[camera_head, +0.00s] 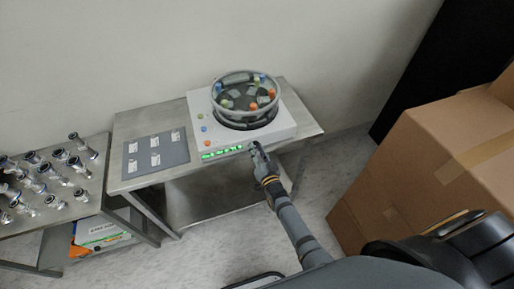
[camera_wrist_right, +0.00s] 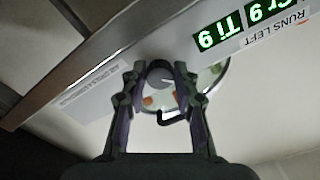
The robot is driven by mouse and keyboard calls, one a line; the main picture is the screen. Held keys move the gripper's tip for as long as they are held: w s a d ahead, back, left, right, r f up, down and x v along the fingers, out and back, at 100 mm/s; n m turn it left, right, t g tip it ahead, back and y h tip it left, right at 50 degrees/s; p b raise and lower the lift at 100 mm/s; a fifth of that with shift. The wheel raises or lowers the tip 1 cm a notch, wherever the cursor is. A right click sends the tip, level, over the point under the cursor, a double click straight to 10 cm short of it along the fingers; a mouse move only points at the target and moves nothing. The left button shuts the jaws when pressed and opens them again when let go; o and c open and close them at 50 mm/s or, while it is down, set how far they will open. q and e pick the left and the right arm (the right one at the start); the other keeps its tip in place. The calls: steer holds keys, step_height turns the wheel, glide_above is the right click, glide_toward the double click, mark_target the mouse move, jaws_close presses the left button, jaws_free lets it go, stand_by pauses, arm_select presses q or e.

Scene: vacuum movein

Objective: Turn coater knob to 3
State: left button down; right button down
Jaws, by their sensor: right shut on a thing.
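The coater (camera_head: 215,128) is a white box with a round clear chamber on top, standing on a metal table. A green lit display (camera_head: 222,152) runs along its front edge. A pale dial with coloured marks shows partly around the knob. The knob's setting cannot be read. My left gripper is not in view.
A grey mat (camera_head: 156,156) with several small pale pieces lies left of the coater. A second table (camera_head: 62,213) at the left holds several metal fittings. Stacked cardboard boxes (camera_head: 425,150) stand close on the right, beside my right arm. The wall is close behind the coater.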

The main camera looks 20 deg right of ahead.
steer(key=m+p, duration=0.1)
steer(key=m, duration=0.3)
steer(key=shift+r+m, duration=0.1)
steer(key=shift+m, duration=0.3)
stand_by(0.4)
steer(key=c, duration=1)
jaws_free()
steer(key=shift+s, duration=0.1)
steer(key=s, duration=1.2)
steer(key=shift+d, duration=0.2)
